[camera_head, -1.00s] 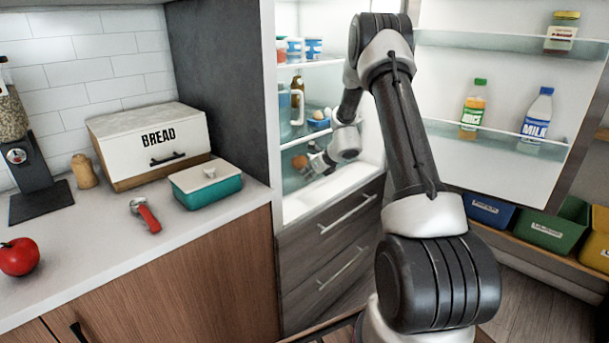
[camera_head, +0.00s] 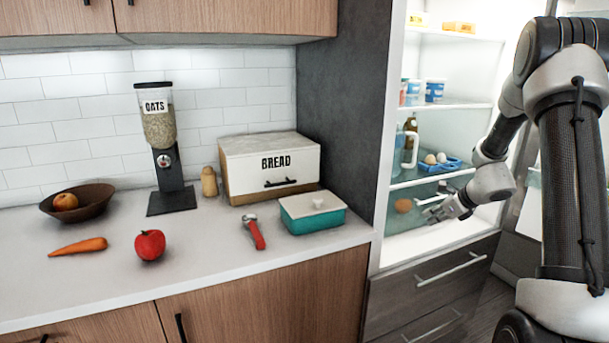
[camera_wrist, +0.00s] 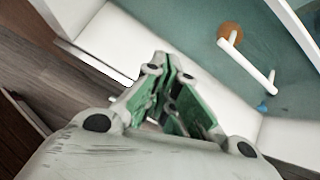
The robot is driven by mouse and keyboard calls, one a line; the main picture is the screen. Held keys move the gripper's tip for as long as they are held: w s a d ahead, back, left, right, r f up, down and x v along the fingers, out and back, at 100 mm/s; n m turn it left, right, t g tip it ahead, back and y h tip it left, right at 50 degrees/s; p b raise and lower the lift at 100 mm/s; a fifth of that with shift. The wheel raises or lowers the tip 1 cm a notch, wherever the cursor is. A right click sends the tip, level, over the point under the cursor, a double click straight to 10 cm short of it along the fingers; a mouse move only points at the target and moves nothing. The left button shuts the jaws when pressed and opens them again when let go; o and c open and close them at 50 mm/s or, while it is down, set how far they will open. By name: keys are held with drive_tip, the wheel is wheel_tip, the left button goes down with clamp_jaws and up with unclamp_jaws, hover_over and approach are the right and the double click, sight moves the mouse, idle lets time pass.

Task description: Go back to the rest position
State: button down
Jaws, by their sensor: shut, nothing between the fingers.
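My gripper (camera_head: 437,213) is at the open fridge front, over the bottom level, just right of a round orange-brown item (camera_head: 403,205) in the head view. In the wrist view my gripper (camera_wrist: 174,72) has its green-padded fingers together at the tips with nothing between them. The round item also shows in the wrist view (camera_wrist: 230,33), beyond the fingertips and apart from them. My arm comes in from the right side of the head view.
The fridge shelves hold an egg tray (camera_head: 440,164), a pitcher (camera_head: 410,148) and cups (camera_head: 434,90). A drawer (camera_head: 430,280) sits below.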

drive_tip(key=s+a+f+n+g+y, duration=0.1)
drive_tip(key=s+a+n+g, duration=0.15)
drive_tip(key=s+n, duration=0.45)
drive_tip(key=s+a+r+n+h, duration=0.2)
drive_tip(key=s+r+n, duration=0.8)
drive_tip(key=s, duration=0.6)
drive_tip(key=s+a+r+n+h, duration=0.2)
drive_tip(key=s+a+r+n, duration=0.2)
drive_tip(key=s+r+n, duration=0.7)
drive_tip(key=s+r+g, duration=0.1)
drive_tip(key=s, duration=0.4)
drive_tip(key=shift+a+h, duration=0.25)
drive_tip(key=shift+h, duration=0.15)
